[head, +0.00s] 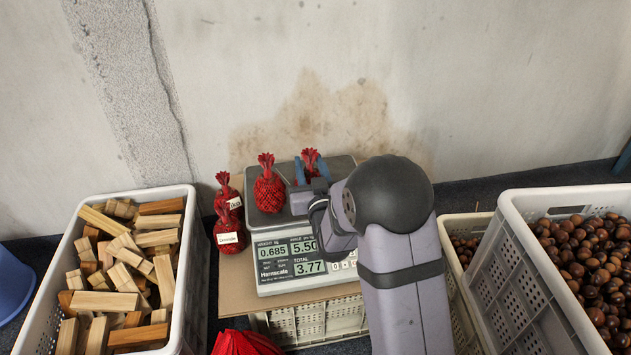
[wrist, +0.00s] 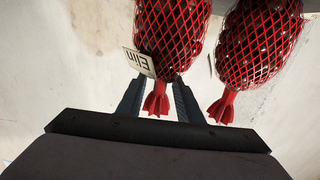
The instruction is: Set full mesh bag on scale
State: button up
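The scale (head: 268,222) stands in the middle of the head view; its display reads 0.685, 5.50 and 3.77. A full red mesh bag (head: 269,192) stands upright on the left of its pan. A second full bag (head: 310,156) is at the back right of the pan, mostly hidden by my gripper (head: 312,172). In the wrist view, upside down, this bag (wrist: 172,30) bears a label "Elin", and the fingers of my gripper (wrist: 158,82) stand apart on either side of its neck. The other bag (wrist: 257,50) is to its right. Whether the labelled bag rests on the pan is hidden.
Two labelled full bags (head: 229,232) (head: 226,190) stand left of the scale. A crate of wood blocks (head: 190,250) is at left, chestnut crates (head: 520,265) (head: 462,300) at right. Empty red mesh (head: 246,343) lies at the front. The wall is close behind.

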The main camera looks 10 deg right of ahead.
jog(key=s+p, duration=0.1)
jog(key=s, duration=0.7)
jog(key=s+f+g, duration=0.2)
jog(key=f+g, duration=0.1)
jog(key=s+f+g, duration=0.6)
jog(key=f, duration=0.1)
jog(key=shift+s+d, duration=0.25)
jog(key=shift+d, duration=0.15)
jog(key=s+d+f+g, duration=0.1)
jog(key=s+g, duration=0.8)
jog(key=s, duration=1.1)
jog(key=shift+s+d+f, duration=0.15)
jog(key=shift+s, duration=0.15)
